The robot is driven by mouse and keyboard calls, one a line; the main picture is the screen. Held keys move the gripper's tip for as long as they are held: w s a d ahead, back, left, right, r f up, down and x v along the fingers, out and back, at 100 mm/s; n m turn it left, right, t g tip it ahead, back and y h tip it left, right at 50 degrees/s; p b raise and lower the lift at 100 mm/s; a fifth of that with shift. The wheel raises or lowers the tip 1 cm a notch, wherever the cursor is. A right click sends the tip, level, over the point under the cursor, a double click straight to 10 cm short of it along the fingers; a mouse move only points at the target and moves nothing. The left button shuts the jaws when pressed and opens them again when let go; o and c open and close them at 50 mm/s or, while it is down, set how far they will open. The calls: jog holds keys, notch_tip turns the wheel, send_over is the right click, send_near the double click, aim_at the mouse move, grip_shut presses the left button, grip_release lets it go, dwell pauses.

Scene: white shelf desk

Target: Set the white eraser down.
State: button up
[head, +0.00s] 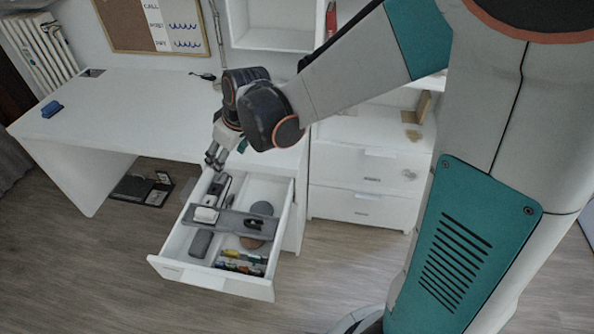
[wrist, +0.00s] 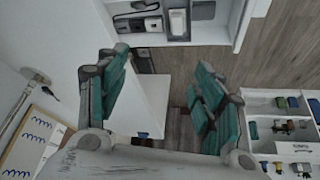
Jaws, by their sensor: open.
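A small white block, which looks like the white eraser (head: 206,214), rests on a grey tray (head: 236,220) that lies across the open drawer (head: 171,245). A white block also shows in the drawer at the top of the wrist view (wrist: 178,22); it appears to be the same one. My gripper (head: 215,160) is above the back end of the drawer, close to the desk's front edge, behind and above the white block. In the wrist view my gripper (wrist: 160,92) has its fingers wide apart with nothing between them. It is apart from the white block.
The drawer also holds a dark grey block (head: 201,243), a round grey thing (head: 262,208) and several colourful items (head: 243,258). The white desk top (head: 130,105) is mostly clear, with a blue object (head: 51,109) at its left. A drawer cabinet (head: 365,165) stands at the right.

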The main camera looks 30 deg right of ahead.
jog(key=s+d+r+m+t+h, duration=0.1)
jog(key=s+d+r+m, duration=0.2)
jog(key=s, duration=0.7)
jog(key=s+d+r+m+t+h, duration=0.1)
jog(key=s+d+r+m, duration=0.2)
jog(key=s, duration=0.8)
notch_tip(320, 180, up, 3)
jog(key=d, duration=0.2)
jog(key=shift+d+t, duration=0.3)
jog(key=shift+d, duration=0.1)
jog(key=shift+f, duration=0.1)
